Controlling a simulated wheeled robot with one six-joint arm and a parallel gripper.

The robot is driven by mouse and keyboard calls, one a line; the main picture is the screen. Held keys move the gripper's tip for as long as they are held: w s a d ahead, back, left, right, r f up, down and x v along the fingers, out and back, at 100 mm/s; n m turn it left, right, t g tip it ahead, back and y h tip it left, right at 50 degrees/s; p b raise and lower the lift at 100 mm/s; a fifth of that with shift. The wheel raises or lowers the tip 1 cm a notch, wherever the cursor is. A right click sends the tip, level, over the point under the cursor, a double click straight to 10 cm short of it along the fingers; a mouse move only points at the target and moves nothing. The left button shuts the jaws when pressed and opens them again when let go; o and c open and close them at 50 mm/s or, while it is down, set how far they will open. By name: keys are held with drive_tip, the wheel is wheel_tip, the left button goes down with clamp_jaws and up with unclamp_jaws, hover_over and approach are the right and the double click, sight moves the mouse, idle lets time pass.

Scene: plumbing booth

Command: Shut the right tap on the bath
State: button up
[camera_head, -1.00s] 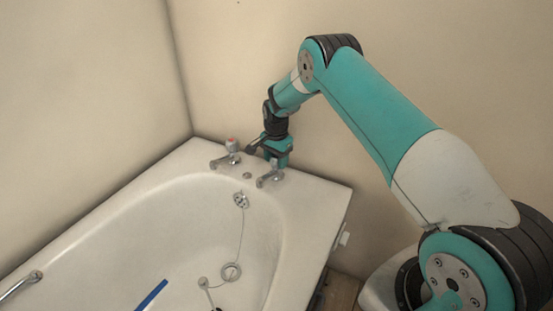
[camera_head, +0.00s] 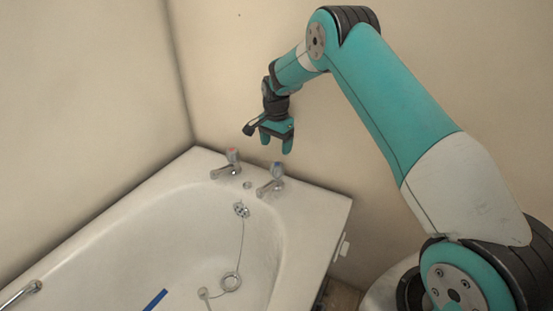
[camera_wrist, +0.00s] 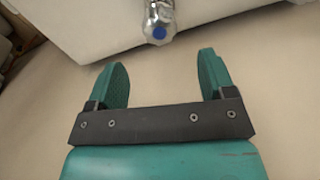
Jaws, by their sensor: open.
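The right tap (camera_head: 273,181) is chrome and stands on the far end rim of the white bath (camera_head: 318,199). Its top has a blue mark, seen in the wrist view on the tap head (camera_wrist: 159,27). The left tap (camera_head: 228,165), with a red top, stands beside it. My gripper (camera_head: 277,146) hangs above and just behind the right tap, apart from it. In the wrist view my gripper (camera_wrist: 162,80) is open and empty, with the tap beyond the gap between its fingers. I cannot tell how far the tap is turned.
A plug chain (camera_head: 241,240) runs from the overflow to a plug in the bath. A blue strip (camera_head: 155,300) lies in the bath. A metal grab handle (camera_head: 22,293) is on the left rim. Walls stand close behind and left of the bath.

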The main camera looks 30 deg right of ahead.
wheel_tip(320, 180, up, 8)
drive_tip(key=shift+f, duration=0.25)
idle(0.4)
drive_tip(key=s+a+r+n+y, duration=0.2)
drive_tip(key=s+a+r+n, duration=0.7)
drive_tip(key=s+a+r, duration=0.4)
drive_tip(key=s+a+n+y, duration=0.1)
drive_tip(key=s+a+n, duration=0.25)
drive_tip(key=s, duration=0.55)
drive_tip(key=s+a+n, duration=0.2)
drive_tip(key=s+n, duration=0.2)
drive_tip(key=s, duration=0.6)
drive_tip(key=s+a+n+y, duration=0.15)
drive_tip(key=s+n, duration=0.25)
drive_tip(key=s, duration=0.5)
wheel_tip(320, 180, up, 16)
drive_tip(key=p, duration=1.5)
drive_tip(key=shift+w+a+f, duration=0.2)
drive_tip(key=shift+w+a, duration=0.05)
drive_tip(key=shift+w, duration=0.15)
